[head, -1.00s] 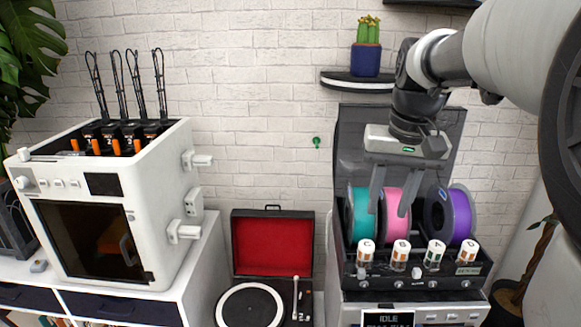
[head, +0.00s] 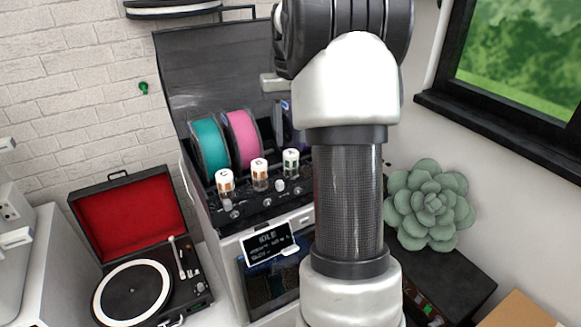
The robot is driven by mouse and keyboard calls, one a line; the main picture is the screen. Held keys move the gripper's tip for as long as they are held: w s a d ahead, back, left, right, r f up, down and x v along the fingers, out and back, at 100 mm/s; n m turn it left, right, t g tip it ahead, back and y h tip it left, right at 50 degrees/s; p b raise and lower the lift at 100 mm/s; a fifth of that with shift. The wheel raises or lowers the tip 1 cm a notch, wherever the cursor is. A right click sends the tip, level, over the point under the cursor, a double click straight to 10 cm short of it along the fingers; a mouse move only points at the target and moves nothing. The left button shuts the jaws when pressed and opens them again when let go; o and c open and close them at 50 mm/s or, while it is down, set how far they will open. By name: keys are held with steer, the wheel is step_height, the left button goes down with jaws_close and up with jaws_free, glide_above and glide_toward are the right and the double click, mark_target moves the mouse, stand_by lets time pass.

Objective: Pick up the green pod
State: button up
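The green pod (head: 291,163) is a small clear vial with a white cap and green marks on its label. It stands upright, third from the left, in the front rack of the black spool unit (head: 270,205). Two pods with orange-brown labels stand left of it, one at the far left (head: 225,182) and one in the middle (head: 260,171). My arm covers the rack to its right. Only a grey edge of my gripper (head: 273,83) shows, above and behind the green pod; its fingers are hidden behind my arm.
Teal (head: 209,145) and pink (head: 242,138) spools stand behind the pods, under a raised dark lid (head: 205,70). A record player (head: 135,290) is at left. A succulent (head: 430,204) on a black box (head: 450,285) is at right, below a window.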

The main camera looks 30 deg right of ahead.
mark_target(291, 153)
step_height(291, 153, down, 8)
steer(key=shift+d+r+b, duration=0.1)
steer(key=shift+b, duration=0.25)
steer(key=c, duration=0.7)
